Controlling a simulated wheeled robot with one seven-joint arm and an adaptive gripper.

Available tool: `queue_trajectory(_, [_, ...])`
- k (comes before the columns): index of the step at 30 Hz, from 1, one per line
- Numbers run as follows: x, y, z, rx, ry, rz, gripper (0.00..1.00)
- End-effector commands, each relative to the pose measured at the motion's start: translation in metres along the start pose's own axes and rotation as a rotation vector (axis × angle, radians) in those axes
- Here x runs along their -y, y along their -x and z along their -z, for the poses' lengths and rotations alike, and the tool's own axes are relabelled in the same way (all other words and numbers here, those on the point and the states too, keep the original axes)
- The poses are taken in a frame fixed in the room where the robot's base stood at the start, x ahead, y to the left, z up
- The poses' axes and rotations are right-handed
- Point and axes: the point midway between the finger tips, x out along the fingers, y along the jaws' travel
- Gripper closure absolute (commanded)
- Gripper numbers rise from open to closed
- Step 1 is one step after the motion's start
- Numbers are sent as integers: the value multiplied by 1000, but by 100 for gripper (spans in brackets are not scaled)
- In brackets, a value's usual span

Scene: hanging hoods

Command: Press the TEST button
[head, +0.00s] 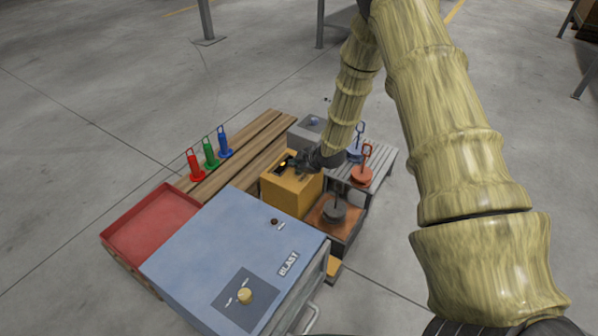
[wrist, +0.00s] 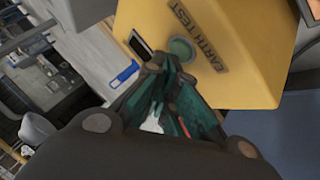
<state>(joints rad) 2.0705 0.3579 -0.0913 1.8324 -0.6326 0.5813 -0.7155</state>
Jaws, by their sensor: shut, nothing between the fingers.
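The yellow box (head: 287,197) stands amid the hooded and weighted gear in the head view. In the wrist view the yellow box (wrist: 230,85) bears the words EARTH TEST beside a round green button (wrist: 181,49). A dark window (wrist: 139,45) lies to the left of the button. My gripper (head: 293,166) is at the top of the box in the head view. In the wrist view my gripper (wrist: 168,70) is shut and empty, its fingertips just below the button. I cannot tell whether they touch it. The button cannot be made out in the head view.
A blue cabinet marked BLAST (head: 215,245) with a knob stands in front, and an empty red tray (head: 150,222) is to its left. Red, green and blue hooked pieces (head: 209,155) stand on a wooden bench. Hooked weights (head: 362,175) stand right of the box.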

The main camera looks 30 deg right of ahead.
Motion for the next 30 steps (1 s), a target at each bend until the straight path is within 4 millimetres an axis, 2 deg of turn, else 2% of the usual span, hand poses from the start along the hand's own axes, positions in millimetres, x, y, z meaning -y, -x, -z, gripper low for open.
queue_trajectory(30, [4,-5,-4,1,0,0,100])
